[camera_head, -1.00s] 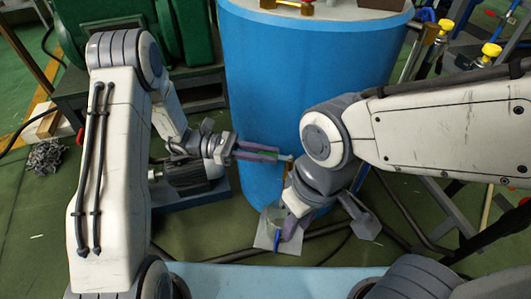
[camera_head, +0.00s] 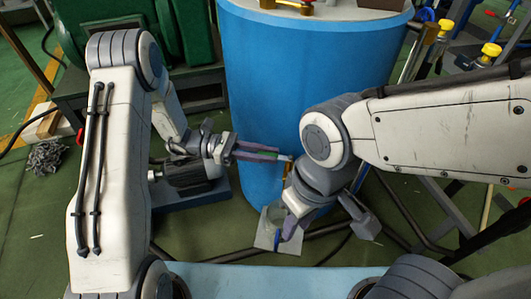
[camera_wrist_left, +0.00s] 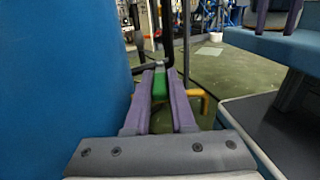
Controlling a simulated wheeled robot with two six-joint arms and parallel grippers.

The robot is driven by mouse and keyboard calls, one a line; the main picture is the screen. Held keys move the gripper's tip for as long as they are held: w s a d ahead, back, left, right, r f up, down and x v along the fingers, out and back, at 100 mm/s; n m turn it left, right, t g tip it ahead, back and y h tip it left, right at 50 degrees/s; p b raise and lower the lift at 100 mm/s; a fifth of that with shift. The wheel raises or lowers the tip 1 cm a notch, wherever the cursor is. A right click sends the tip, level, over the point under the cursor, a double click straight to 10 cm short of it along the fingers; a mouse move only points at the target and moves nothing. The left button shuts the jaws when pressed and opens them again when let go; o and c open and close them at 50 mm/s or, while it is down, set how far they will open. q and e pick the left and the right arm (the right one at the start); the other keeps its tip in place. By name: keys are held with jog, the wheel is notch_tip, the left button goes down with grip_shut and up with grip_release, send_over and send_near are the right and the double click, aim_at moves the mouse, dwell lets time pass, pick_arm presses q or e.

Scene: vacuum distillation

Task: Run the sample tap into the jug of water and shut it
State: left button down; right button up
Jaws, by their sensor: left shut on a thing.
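The blue tank (camera_head: 270,100) stands in the middle of the head view. My left gripper (camera_head: 280,156) is shut at its right front side. In the left wrist view a green lever (camera_wrist_left: 160,82) lies between its fingers, seemingly the sample tap's handle. A brass-coloured pipe (camera_head: 287,172) shows just below the fingertips in the head view. My right gripper (camera_head: 289,220) is lower, beside a clear jug (camera_head: 271,214) in front of the tank. Its fingers are partly hidden, so its grip is unclear. Water in the jug cannot be made out.
A pale square plate (camera_head: 264,241) lies under the jug area. A grey motor (camera_head: 187,175) stands left of the tank. Dark metal frame legs and bars (camera_head: 410,215) stand at right. A light blue surface (camera_head: 260,280) crosses the bottom of the view.

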pick_arm(q)
jog(key=shift+s+r+p, duration=0.1)
jog(key=shift+s+p, duration=0.05)
jog(key=shift+p, duration=0.2)
jog(key=n+t+p, duration=0.1)
jog(key=t, duration=0.1)
jog(key=s+n+t+p, duration=0.1)
jog(key=n+t+p, duration=0.1)
jog(key=shift+s+t, duration=0.15)
jog(key=shift+t, duration=0.25)
jog(key=c, duration=0.8)
grip_release()
jog(key=shift+o, duration=0.2)
jog(key=shift+a, duration=0.1)
